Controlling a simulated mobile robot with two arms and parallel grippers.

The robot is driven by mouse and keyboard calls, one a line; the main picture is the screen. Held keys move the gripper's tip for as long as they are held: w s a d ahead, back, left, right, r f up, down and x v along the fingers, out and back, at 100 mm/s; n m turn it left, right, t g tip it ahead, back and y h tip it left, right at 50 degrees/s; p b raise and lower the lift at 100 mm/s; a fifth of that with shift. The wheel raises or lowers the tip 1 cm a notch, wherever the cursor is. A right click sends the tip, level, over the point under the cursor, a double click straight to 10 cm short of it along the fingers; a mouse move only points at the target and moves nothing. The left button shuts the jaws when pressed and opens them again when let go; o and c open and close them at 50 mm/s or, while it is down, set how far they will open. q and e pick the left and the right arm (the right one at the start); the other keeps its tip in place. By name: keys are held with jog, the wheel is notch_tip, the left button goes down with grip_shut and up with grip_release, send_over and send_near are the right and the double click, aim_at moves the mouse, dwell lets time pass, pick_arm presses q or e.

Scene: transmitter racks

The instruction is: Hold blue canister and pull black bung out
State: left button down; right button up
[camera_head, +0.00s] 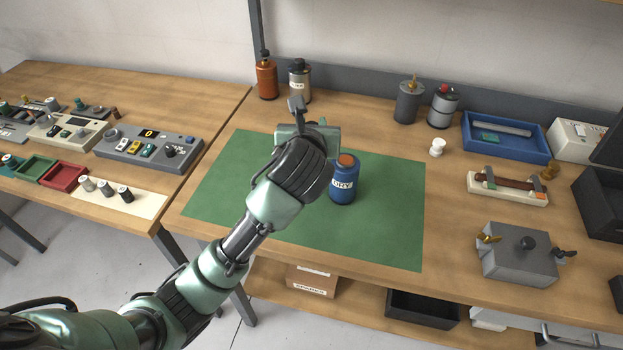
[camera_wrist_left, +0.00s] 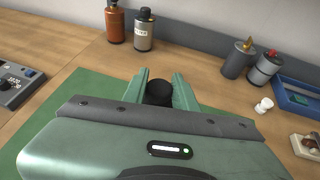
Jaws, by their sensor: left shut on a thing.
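The blue canister (camera_head: 343,186) stands upright on the green mat (camera_head: 390,220), with a white label and an orange-brown top face. No black bung shows on its top. My left gripper (camera_head: 297,104) is beyond and to the left of the canister, apart from it, with its hand partly hiding the fingers in the head view. In the left wrist view my left gripper (camera_wrist_left: 158,76) is shut on the black bung (camera_wrist_left: 159,94), which sits between its two green fingers. The canister is out of sight there. My right gripper is not in view.
An orange bottle (camera_head: 266,79) and a grey canister (camera_head: 300,82) stand behind the mat. Two grey canisters (camera_head: 409,102) (camera_head: 443,107), a small white knob (camera_head: 438,147) and a blue tray (camera_head: 507,139) are to the right. The mat's right part is clear.

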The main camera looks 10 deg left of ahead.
pick_arm(q)
notch_tip(320, 180, down, 16)
jog(key=shift+f+b, duration=0.1)
jog(key=shift+b, duration=0.3)
jog(key=c, duration=1.4)
grip_release()
jog(key=shift+f, duration=0.1)
jog(key=shift+s, duration=0.15)
jog(key=v, duration=1.2)
